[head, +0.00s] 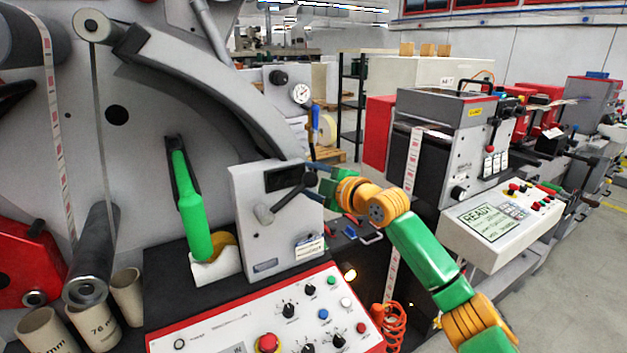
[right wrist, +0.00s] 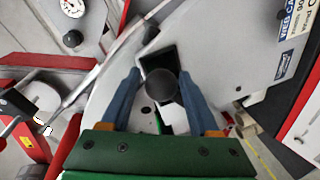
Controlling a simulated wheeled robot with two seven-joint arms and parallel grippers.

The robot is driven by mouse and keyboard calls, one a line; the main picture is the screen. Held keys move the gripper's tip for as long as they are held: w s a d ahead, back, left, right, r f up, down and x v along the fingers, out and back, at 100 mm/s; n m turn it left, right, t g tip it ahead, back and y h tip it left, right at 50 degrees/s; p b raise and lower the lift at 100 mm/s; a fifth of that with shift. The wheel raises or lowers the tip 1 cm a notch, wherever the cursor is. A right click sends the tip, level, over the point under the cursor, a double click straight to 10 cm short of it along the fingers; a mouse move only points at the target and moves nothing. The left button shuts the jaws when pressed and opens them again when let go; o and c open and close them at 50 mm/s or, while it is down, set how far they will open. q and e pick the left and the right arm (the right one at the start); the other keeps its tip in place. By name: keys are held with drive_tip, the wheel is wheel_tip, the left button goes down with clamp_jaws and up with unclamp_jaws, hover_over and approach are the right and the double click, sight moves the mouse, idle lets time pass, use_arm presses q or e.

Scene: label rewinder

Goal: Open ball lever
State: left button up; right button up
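The ball lever (head: 287,196) is a dark lever on the front of a grey box (head: 252,232) in the head view. It slants up to the right from a round grey hub. My right gripper (head: 321,180) is at its upper right end, with blue fingers. In the right wrist view a dark round ball (right wrist: 160,86) lies between the two spread fingers of the right gripper (right wrist: 160,72), with a narrow gap seen on each side. I cannot tell its exact depth between the fingers. My left gripper is not in view.
A control panel (head: 245,318) with knobs and a red button lies below the box. A green bottle-shaped thing (head: 194,218) stands left of it. A curved grey arm (head: 215,85) passes above. A second machine (head: 452,130) stands right; floor (head: 600,240) is clear at far right.

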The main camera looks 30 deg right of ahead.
drive_tip(key=shift+o, duration=0.5)
drive_tip(key=shift+s+a+r, duration=0.1)
drive_tip(key=shift+a, duration=0.25)
drive_tip(key=shift+d, duration=0.1)
drive_tip(key=b+v, duration=0.4)
drive_tip(key=v, duration=0.3)
drive_tip(key=shift+s, duration=0.15)
